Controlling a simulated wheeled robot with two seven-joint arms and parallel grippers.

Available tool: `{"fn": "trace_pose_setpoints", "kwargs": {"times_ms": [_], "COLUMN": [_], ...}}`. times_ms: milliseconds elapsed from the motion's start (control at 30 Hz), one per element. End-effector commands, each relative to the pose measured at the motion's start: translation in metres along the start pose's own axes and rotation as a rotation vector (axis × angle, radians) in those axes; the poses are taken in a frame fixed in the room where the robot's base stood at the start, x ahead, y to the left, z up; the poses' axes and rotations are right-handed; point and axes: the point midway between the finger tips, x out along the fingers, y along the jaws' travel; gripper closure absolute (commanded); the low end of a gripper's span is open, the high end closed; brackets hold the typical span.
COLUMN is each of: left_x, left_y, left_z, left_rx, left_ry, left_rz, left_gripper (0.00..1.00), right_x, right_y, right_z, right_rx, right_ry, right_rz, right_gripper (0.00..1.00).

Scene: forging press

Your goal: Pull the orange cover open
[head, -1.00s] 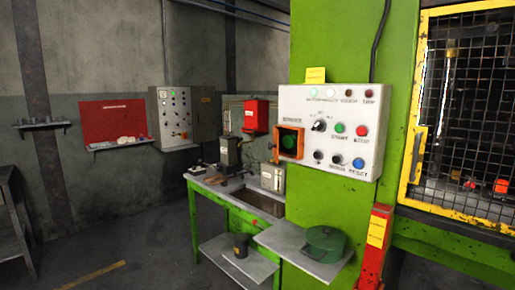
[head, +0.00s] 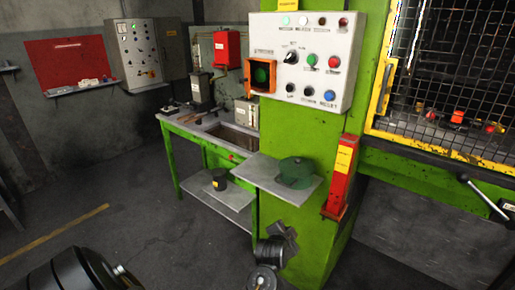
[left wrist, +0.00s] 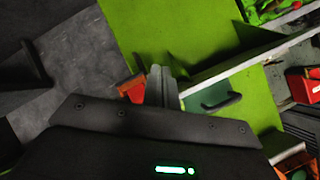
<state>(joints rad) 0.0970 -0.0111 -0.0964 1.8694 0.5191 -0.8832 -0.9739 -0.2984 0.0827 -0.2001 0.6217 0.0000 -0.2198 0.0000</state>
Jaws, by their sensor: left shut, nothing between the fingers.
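The orange cover (head: 261,77) is on the left part of the white control panel (head: 305,57). It looks like a box-like orange surround with a dark inside and a round green button (head: 261,74) within. I cannot tell how far the cover stands open. My left gripper (head: 287,238) is low in front of the green column, well below the panel and the cover, and touches neither. Its fingers (left wrist: 161,78) are together and empty in the left wrist view. My right gripper is not in view.
A grey shelf (head: 243,179) with a green pot (head: 296,172) juts out between my left gripper and the panel. A red post (head: 341,178) stands right of it. A yellow-framed mesh guard (head: 384,88) is at the right. Open floor lies at the left.

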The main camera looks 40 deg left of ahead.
Motion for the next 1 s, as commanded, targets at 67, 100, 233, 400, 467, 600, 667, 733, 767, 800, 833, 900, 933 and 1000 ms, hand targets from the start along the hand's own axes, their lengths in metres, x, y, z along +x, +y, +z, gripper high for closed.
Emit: {"fn": "trace_pose_setpoints", "kwargs": {"times_ms": [67, 100, 233, 400, 467, 600, 667, 733, 767, 800, 833, 900, 933, 1000], "left_x": [0.003, 0.005, 0.009, 0.002, -0.007, -0.048, -0.068, -0.091, -0.100, -0.110, -0.117, -0.129, -0.134, -0.139], "left_y": [-0.030, -0.043, -0.087, -0.159, -0.191, -0.268, -0.293, -0.316, -0.323, -0.331, -0.336, -0.344, -0.347, -0.350], "left_z": [-0.030, -0.042, -0.081, -0.139, -0.164, -0.220, -0.237, -0.252, -0.257, -0.263, -0.266, -0.271, -0.273, -0.275], "left_rx": [0.027, 0.046, 0.109, 0.207, 0.250, 0.361, 0.404, 0.444, 0.460, 0.477, 0.488, 0.509, 0.516, 0.528], "left_ry": [0.034, 0.043, 0.056, 0.026, -0.012, -0.178, -0.264, -0.359, -0.395, -0.438, -0.465, -0.518, -0.533, -0.559], "left_rz": [-0.073, -0.110, -0.236, -0.436, -0.521, -0.705, -0.752, -0.782, -0.789, -0.794, -0.797, -0.796, -0.795, -0.791], "left_gripper": [1.00, 1.00, 1.00, 1.00, 1.00, 1.00, 1.00, 1.00, 1.00, 1.00, 1.00, 1.00, 1.00, 1.00], "right_x": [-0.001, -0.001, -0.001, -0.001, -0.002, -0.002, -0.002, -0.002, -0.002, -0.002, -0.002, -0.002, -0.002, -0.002], "right_y": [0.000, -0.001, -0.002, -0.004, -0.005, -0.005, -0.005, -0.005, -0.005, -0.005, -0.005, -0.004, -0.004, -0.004], "right_z": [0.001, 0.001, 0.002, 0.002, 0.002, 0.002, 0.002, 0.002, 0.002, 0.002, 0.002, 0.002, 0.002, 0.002], "right_rx": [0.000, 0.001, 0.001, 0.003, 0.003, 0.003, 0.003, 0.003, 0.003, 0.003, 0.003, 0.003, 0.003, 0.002], "right_ry": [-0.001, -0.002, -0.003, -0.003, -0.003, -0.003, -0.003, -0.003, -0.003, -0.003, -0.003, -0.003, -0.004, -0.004], "right_rz": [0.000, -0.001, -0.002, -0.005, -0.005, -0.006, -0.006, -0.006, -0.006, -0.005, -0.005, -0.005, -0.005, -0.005], "right_gripper": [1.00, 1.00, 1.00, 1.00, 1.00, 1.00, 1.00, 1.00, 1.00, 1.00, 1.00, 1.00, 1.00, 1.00]}}
